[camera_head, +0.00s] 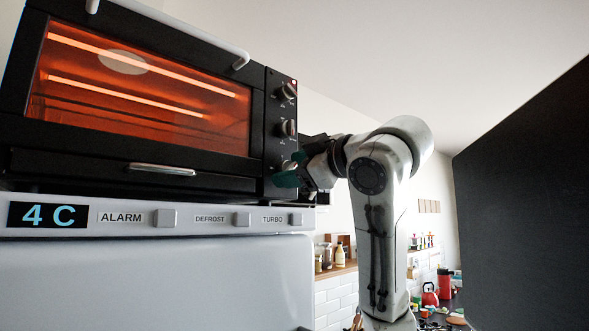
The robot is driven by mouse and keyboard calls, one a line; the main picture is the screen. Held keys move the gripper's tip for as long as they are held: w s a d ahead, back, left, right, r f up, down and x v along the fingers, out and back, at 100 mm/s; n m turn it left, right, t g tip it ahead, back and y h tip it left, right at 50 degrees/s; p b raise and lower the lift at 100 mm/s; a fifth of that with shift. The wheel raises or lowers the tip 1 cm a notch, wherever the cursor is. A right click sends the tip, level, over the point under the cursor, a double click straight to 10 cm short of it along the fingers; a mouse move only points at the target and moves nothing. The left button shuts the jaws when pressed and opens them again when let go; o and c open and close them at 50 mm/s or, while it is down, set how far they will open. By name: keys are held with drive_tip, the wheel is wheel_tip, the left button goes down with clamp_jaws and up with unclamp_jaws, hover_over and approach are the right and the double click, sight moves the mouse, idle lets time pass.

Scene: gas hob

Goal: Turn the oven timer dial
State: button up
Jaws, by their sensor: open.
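The black oven (130,95) stands on top of a white fridge, with orange glowing bars behind its glass. Three dials run down its right-hand panel: a top dial (287,91), a middle dial (287,129) and a bottom dial (288,165). The labels are too small to read, so I cannot tell which is the timer. My gripper (287,175), with green fingertips, is open at the bottom dial and partly hides it. I cannot tell whether the fingers touch the dial.
The fridge (160,280) has a display reading 4 C and several buttons below the oven. The oven door has a white handle (190,32) on top. A large dark panel (525,190) fills the right side. A shelf with bottles (335,260) and a cluttered counter are behind my arm.

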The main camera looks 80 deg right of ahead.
drive_tip(key=b+v, duration=0.3)
drive_tip(key=v, duration=0.7)
drive_tip(key=shift+s+a+b, duration=0.2)
drive_tip(key=shift+s+b, duration=0.1)
drive_tip(key=shift+s, duration=0.05)
drive_tip(key=shift+d+f, duration=0.1)
